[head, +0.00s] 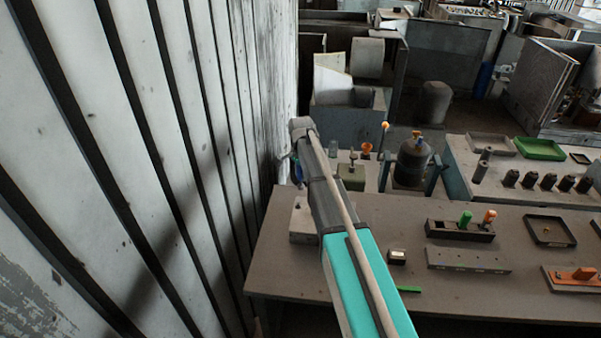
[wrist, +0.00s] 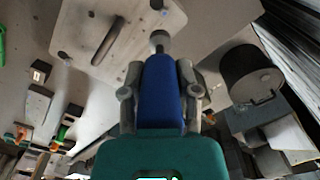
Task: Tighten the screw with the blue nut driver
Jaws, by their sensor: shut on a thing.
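The blue nut driver (wrist: 161,92) is held by its handle between the fingers of my gripper (wrist: 159,72) in the wrist view. Its grey round end (wrist: 160,40) points toward a pale plate (wrist: 105,30) with a long slot. Whether that end touches a screw cannot be told; no screw shows clearly. A small blue spot (wrist: 157,4) lies on the plate at the top edge. In the head view, a bit of blue (head: 297,170) shows beside my arm's far end, and a pale block (head: 303,222) sits on the table's left. My arm hides most of the gripper there.
A rack (head: 460,231) with green and orange handles stands on the table (head: 370,215), right of my arm. A grey bar (head: 468,260), a dark tray (head: 549,231) and a small box (head: 396,256) lie nearby. A slatted wall (head: 150,150) rises close on the left.

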